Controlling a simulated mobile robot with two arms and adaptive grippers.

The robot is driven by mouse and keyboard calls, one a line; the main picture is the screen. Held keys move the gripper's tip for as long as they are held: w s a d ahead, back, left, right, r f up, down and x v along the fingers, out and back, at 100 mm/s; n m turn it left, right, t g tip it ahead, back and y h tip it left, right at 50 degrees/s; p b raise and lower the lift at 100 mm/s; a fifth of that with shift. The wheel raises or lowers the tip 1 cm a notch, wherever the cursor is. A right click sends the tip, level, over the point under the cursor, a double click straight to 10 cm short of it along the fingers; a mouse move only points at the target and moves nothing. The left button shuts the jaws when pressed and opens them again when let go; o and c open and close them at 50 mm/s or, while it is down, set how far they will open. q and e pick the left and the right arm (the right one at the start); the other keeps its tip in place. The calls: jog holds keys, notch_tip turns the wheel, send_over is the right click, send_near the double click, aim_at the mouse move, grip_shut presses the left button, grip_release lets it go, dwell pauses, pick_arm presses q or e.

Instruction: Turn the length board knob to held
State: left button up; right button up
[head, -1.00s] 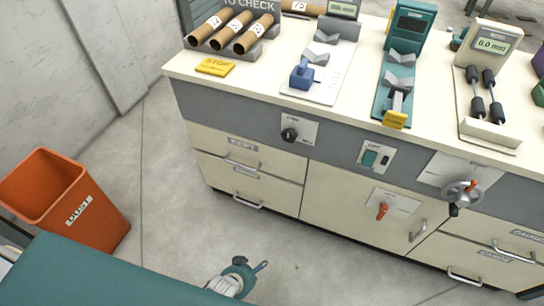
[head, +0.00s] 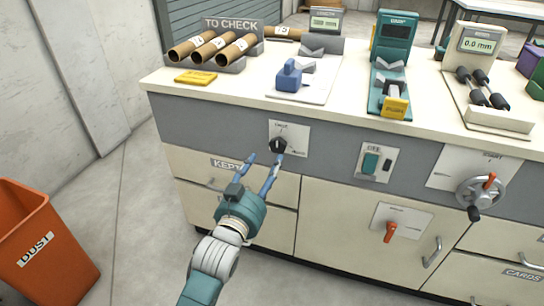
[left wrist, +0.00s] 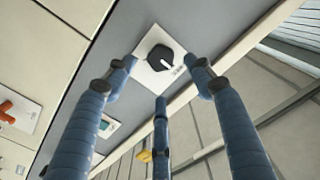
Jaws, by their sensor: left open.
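The length board knob (head: 278,145) is a black knob on a white plate (head: 296,133) on the grey front panel of the bench. In the left wrist view the knob (left wrist: 160,58) shows beyond the blue fingers, with a white pointer line on it. My left gripper (head: 263,165) is open, its blue fingers spread just in front of and below the knob in the head view. In the left wrist view the left gripper (left wrist: 160,75) has a finger on each side of the knob and a third below it. I cannot tell whether they touch it. The plate's lettering is too small to read.
On the bench top (head: 225,92) stand cardboard tubes in a TO CHECK rack (head: 232,62), a yellow block (head: 196,78) and a blue clamp (head: 289,75). A switch plate (head: 377,163), a red lever (head: 390,231) and a crank wheel (head: 480,193) lie to the right.

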aim_at(276, 149)
pick_arm(q)
jog(key=b+x, duration=0.1)
jog(key=x, duration=0.6)
jog(key=shift+w+f, duration=0.1)
jog(key=shift+w, duration=0.2)
